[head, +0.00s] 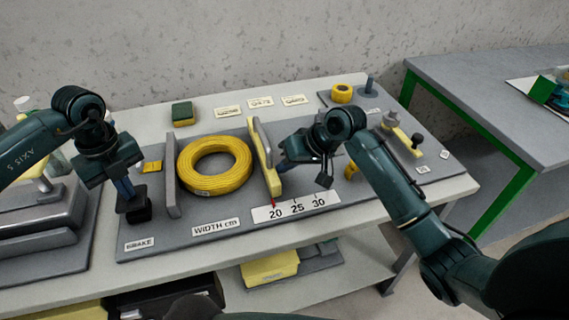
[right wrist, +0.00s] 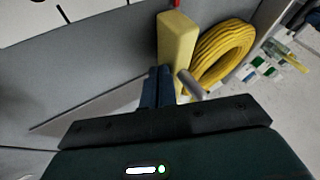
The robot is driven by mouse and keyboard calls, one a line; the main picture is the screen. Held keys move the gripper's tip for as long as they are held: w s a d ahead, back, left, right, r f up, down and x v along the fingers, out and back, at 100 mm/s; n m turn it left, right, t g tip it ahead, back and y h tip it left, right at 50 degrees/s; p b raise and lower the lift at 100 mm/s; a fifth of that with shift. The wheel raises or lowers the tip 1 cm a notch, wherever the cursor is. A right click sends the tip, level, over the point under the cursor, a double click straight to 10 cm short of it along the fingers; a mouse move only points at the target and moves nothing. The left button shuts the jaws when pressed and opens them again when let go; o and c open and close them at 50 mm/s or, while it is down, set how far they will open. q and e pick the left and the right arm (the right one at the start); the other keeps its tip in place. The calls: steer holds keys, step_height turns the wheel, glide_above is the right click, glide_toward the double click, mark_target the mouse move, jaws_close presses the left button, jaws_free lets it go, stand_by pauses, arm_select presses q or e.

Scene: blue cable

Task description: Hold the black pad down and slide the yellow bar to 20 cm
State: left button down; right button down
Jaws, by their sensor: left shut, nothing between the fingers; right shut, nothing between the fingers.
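The yellow bar (head: 265,163) stands on the grey board just right of the yellow cable coil (head: 204,192). Its red pointer (head: 274,203) is at about the 20 mark of the white scale (head: 296,207). My right gripper (head: 281,163) is shut and empty against or very near the bar's right side. In the right wrist view its blue fingers (right wrist: 159,87) are beside the bar (right wrist: 177,42). The black pad (head: 137,212) is at the board's left, above the BRAKE label. My left gripper (head: 125,192) is shut, its fingertips down on or just above the pad.
A grey upright plate (head: 170,176) stands left of the coil. A green and yellow sponge (head: 183,113) and several label cards lie behind the board. A small yellow roll (head: 342,93) and a grey peg are at the back right.

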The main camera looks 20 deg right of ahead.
arm_select(q)
steer(key=shift+s+f, duration=0.1)
steer(key=shift+f, duration=0.05)
arm_select(e)
steer(key=d, duration=0.3)
steer(key=d+r, duration=0.1)
steer(key=shift+s+d, duration=0.2)
steer(key=shift+d, duration=0.15)
steer(key=v, duration=0.8)
steer(key=shift+s+r, duration=0.2)
steer(key=shift+r, duration=0.15)
